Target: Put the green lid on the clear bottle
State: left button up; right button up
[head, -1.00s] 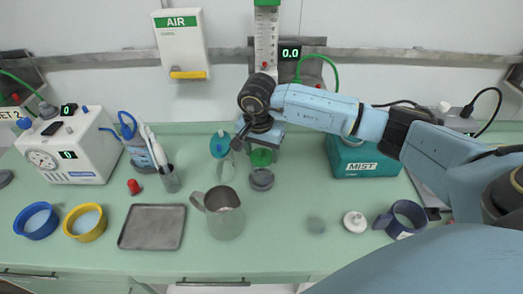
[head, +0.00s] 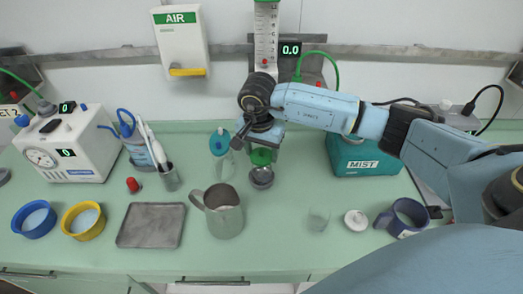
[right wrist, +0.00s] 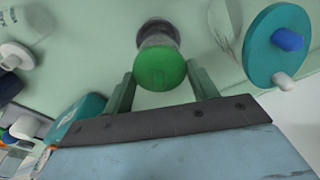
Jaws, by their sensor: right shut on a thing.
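The round green lid (head: 262,157) is between the fingers of my right gripper (head: 262,146), which is shut on it and points down. In the right wrist view the lid (right wrist: 160,68) shows as a green disc between the two fingers (right wrist: 163,88). A small grey metal cup (head: 261,178) stands just below and in front of the lid; I cannot tell whether they touch. A clear, open-looking container (head: 318,218) stands apart, to the front right. My left gripper is not in view.
A metal jug (head: 222,215) stands in front of the gripper. A grey tray (head: 151,226), a yellow bowl (head: 83,222) and a blue bowl (head: 34,220) lie left. The teal MIST box (head: 366,161) stands behind.

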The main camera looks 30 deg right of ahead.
jog(key=o, duration=1)
jog(key=shift+r, duration=0.1)
jog(key=shift+r+p, duration=2)
jog(key=shift+r, duration=1.45)
